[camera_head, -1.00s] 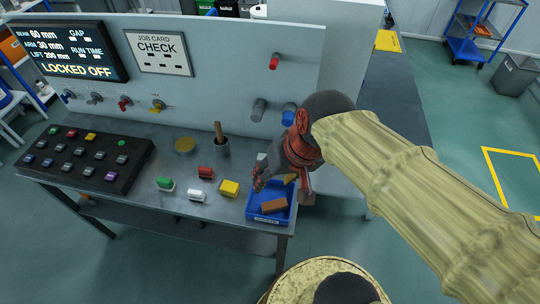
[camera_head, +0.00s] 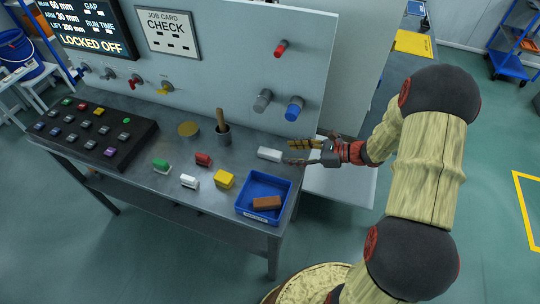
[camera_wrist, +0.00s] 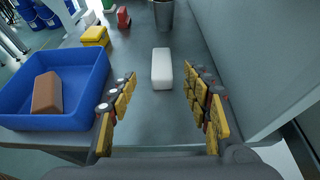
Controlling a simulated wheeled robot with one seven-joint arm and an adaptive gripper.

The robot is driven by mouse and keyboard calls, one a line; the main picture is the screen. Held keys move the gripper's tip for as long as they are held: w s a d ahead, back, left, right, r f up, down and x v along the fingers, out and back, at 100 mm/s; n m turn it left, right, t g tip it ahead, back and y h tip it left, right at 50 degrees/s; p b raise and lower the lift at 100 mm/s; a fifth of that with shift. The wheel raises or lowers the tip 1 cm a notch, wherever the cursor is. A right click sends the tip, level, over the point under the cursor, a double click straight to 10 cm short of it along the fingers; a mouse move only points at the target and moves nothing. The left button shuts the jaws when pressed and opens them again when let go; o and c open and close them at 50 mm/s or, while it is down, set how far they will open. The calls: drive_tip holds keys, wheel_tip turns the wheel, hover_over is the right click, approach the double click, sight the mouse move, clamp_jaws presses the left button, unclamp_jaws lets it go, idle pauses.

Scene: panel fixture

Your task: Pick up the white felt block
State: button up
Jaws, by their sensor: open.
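A plain white block (camera_head: 269,154) lies on the grey bench near its right end, beyond the blue tray. In the wrist view the white block (camera_wrist: 162,68) lies lengthwise ahead of my gripper, roughly centred between its fingers. My gripper (camera_head: 290,151) is open and empty, just to the right of this block and apart from it. Its yellow-padded fingers show at both sides in the wrist view. A second white block (camera_head: 189,181) lies farther left among the coloured blocks; the frames do not show which is felt.
A blue tray (camera_head: 246,209) holding a brown block (camera_head: 267,203) stands at the front right bench corner. Yellow (camera_head: 225,179), red (camera_head: 203,159) and green (camera_head: 160,165) blocks lie left. A grey cup (camera_head: 222,135) stands behind. The upright panel (camera_head: 225,70) with knobs borders the bench's back.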

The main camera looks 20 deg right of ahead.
sight(270, 152)
drive_tip(key=b+x, duration=0.3)
drive_tip(key=x, duration=0.4)
drive_tip(key=shift+d+f, duration=0.1)
drive_tip(key=shift+w+a, duration=0.3)
drive_tip(key=c, duration=0.3)
drive_tip(key=c, duration=0.7)
drive_tip(key=shift+c, duration=0.6)
